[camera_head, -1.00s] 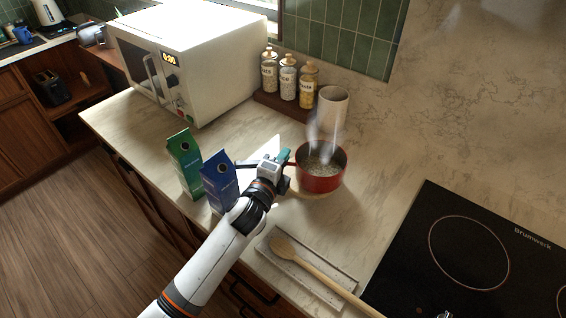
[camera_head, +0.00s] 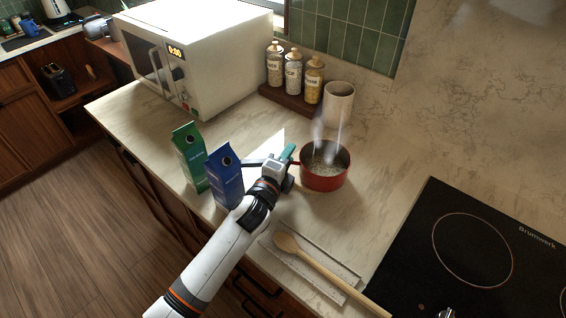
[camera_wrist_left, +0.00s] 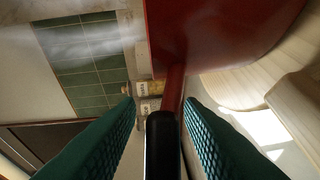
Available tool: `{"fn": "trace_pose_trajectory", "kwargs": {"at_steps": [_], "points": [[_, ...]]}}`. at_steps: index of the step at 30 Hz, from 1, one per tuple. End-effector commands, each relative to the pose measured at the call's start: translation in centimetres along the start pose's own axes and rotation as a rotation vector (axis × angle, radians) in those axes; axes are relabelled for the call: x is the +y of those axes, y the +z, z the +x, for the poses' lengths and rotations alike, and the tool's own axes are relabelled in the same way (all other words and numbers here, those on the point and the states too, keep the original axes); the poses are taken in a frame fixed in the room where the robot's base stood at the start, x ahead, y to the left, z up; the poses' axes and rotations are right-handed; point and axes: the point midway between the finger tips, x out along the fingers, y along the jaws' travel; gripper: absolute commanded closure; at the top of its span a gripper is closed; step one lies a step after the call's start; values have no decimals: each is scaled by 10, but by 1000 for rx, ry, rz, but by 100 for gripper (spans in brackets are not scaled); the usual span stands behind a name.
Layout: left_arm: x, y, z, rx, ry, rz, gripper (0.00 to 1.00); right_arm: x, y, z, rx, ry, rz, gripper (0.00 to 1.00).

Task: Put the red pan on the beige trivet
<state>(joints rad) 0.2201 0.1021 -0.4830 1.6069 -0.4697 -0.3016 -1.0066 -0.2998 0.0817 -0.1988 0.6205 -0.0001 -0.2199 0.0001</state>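The red pan (camera_head: 325,182) stands upright at the middle of the counter, with grainy food and steam in it. In the left wrist view its red side (camera_wrist_left: 215,35) fills the top, and its black-ended handle (camera_wrist_left: 163,145) points toward me. My left gripper (camera_head: 290,155) is at the handle; in the wrist view its teal fingers (camera_wrist_left: 160,110) are spread on either side of it with gaps. The beige trivet (camera_wrist_left: 232,85) shows as pale wood beside the pan's underside; in the head view the pan and gripper hide it. I cannot tell whether they touch. My right gripper is out of view.
Blue (camera_head: 226,178) and green (camera_head: 190,157) cartons stand left of my left gripper. A beige cylinder (camera_head: 338,105) and several jars (camera_head: 293,77) stand behind the pan. A wooden spoon (camera_head: 320,268) lies in front, and a black cooktop (camera_head: 470,255) is at right.

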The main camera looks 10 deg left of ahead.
Motion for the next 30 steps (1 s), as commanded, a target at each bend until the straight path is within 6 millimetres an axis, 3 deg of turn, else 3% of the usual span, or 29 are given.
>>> {"fn": "trace_pose_trajectory", "kwargs": {"at_steps": [5, 12, 18, 24, 30], "points": [[-1, 0, -20, 0, -1, 1, 66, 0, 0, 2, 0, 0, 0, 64], [-2, 0, -72, -1, -2, 0, 66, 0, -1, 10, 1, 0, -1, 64], [-1, 0, -106, 0, -1, 1, 66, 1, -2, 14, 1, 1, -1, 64], [1, 0, -120, 0, 1, 0, 66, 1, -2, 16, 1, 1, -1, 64], [2, 0, -120, 0, 1, 0, 66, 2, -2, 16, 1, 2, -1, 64]]}}
